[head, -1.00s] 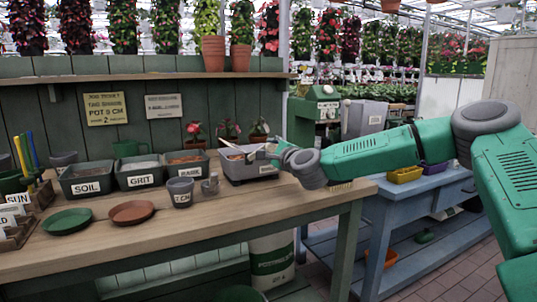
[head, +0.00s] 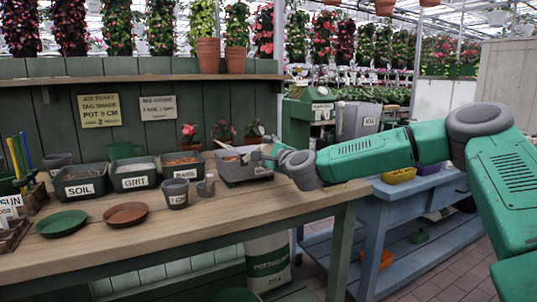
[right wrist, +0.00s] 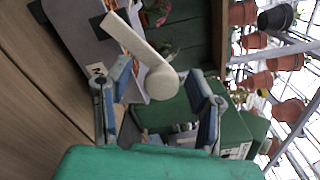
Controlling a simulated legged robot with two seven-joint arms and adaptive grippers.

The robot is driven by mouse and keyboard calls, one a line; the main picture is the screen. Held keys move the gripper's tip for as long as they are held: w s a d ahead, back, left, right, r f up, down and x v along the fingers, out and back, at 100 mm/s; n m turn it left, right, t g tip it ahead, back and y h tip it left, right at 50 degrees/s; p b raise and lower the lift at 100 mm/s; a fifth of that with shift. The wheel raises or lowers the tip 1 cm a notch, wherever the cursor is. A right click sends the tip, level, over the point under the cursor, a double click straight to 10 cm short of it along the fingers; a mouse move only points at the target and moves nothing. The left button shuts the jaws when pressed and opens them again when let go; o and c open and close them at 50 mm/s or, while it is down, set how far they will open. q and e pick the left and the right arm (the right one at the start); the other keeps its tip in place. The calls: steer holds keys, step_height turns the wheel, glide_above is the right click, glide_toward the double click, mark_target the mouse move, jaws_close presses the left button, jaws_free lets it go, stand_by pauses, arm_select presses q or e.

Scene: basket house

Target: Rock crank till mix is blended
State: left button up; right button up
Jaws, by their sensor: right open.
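The mixer is a grey box-like tub (head: 262,172) with a label on its front, standing at the right end of the potting bench. In the right wrist view, a cream crank arm with a rounded end (right wrist: 145,48) crosses the picture. My right gripper (head: 268,152) is at the tub's right side in the head view. In the right wrist view its two blue-grey fingers (right wrist: 158,78) are spread apart, with the crank's rounded end between them. I cannot tell whether either finger touches it. Orange-brown mix partly shows in the tub. My left gripper is not in view.
Bins marked soil (head: 82,190), grit (head: 134,183) and bark stand left of the tub. A grey cup (head: 175,192), a green saucer (head: 62,223) and a brown saucer (head: 126,213) are on the bench. A blue table (head: 420,192) stands at right.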

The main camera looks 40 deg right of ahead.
steer(key=v, duration=1.1)
steer(key=shift+s, duration=0.4)
steer(key=shift+a, duration=0.15)
